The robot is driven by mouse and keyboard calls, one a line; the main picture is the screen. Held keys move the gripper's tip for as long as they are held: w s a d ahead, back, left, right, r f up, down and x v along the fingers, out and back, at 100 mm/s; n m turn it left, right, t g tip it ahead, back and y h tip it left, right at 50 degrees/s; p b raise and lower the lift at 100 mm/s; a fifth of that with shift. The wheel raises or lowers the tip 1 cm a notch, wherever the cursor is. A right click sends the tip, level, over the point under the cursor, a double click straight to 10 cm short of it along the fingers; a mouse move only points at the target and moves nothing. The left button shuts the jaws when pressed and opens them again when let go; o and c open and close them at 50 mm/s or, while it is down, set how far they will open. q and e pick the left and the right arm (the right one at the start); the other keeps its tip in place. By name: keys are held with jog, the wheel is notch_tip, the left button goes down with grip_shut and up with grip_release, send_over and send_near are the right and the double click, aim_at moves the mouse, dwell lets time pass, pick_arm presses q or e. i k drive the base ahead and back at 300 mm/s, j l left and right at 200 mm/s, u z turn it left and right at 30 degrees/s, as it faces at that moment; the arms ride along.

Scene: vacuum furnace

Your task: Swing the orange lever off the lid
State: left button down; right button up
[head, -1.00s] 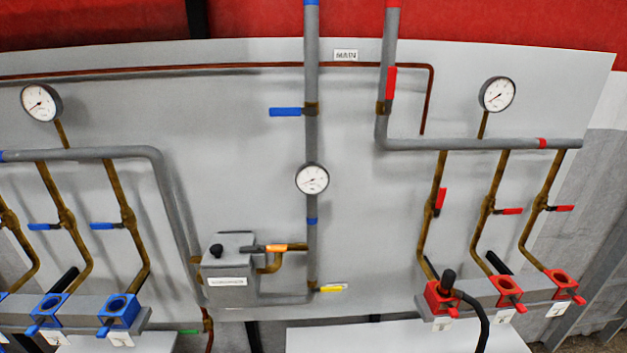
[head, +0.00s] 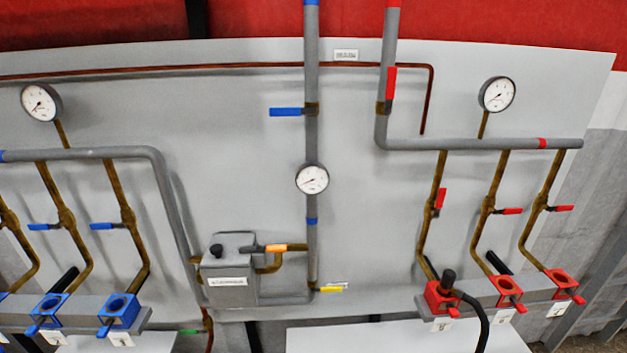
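The orange lever (head: 277,248) lies roughly horizontal at the upper right of a grey box, with a dark grey end toward the left and a brass pipe on its right. The grey box (head: 228,280) has a lid (head: 232,243) with a black knob (head: 216,250) on top. The dark end of the lever reaches to the lid's right edge; I cannot tell whether it touches the lid. Neither of my grippers shows in the head view.
Grey pipes with a blue lever (head: 285,112), a yellow lever (head: 331,289) and a gauge (head: 312,179) stand close by. Blue sockets (head: 119,309) are at lower left, red sockets (head: 507,290) at lower right, one with a black hose (head: 482,318).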

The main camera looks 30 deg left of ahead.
aim_at(257, 248)
jog(key=j+u, duration=0.15)
jog(key=u, duration=0.2)
jog(key=j+u, duration=0.1)
jog(key=u, duration=0.25)
jog(key=j+u, duration=0.1)
jog(key=u, duration=0.25)
jog(key=i, duration=0.05)
